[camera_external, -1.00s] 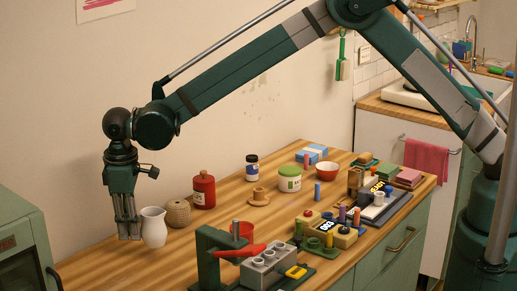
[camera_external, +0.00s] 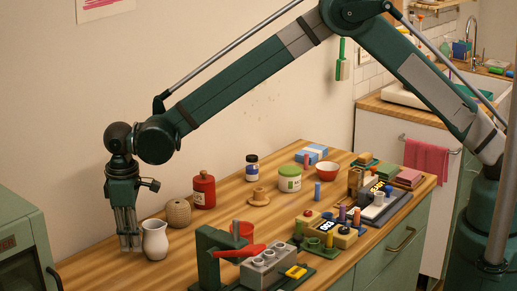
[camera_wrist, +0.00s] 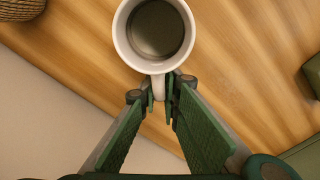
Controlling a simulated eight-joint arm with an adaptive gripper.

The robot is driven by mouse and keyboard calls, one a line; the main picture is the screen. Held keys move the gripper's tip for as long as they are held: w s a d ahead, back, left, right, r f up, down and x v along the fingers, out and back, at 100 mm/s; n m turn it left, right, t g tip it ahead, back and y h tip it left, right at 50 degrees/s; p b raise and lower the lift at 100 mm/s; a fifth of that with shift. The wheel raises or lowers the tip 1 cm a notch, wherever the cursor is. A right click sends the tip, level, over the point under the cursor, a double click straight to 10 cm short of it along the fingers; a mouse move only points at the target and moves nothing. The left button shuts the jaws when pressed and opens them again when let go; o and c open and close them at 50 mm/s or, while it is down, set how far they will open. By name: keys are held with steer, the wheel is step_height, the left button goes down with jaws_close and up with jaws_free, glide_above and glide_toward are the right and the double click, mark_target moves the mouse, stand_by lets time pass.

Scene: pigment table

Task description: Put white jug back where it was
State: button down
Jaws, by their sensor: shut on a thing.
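The white jug (camera_external: 155,240) is upright at the near left end of the wooden table. Its base looks at or very close to the tabletop; I cannot tell if it touches. My gripper (camera_external: 130,242) points down at the jug's left side. In the wrist view the jug (camera_wrist: 122,38) is seen from above, with its round mouth open and grey inside. The fingers of my gripper (camera_wrist: 160,95) are shut on the jug's handle.
A woven ball-shaped pot (camera_external: 178,213) stands just behind the jug, with a red bottle (camera_external: 204,191) beyond it. A green press with a red lever (camera_external: 240,250) stands to the right. Bare wood (camera_external: 100,262) lies around the jug's front and left.

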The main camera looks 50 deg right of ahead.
steer(key=shift+f, duration=0.15)
steer(key=c, duration=2.6)
jaws_free()
steer(key=shift+o, duration=0.2)
step_height(320, 180, up, 12)
steer(key=shift+r, duration=0.2)
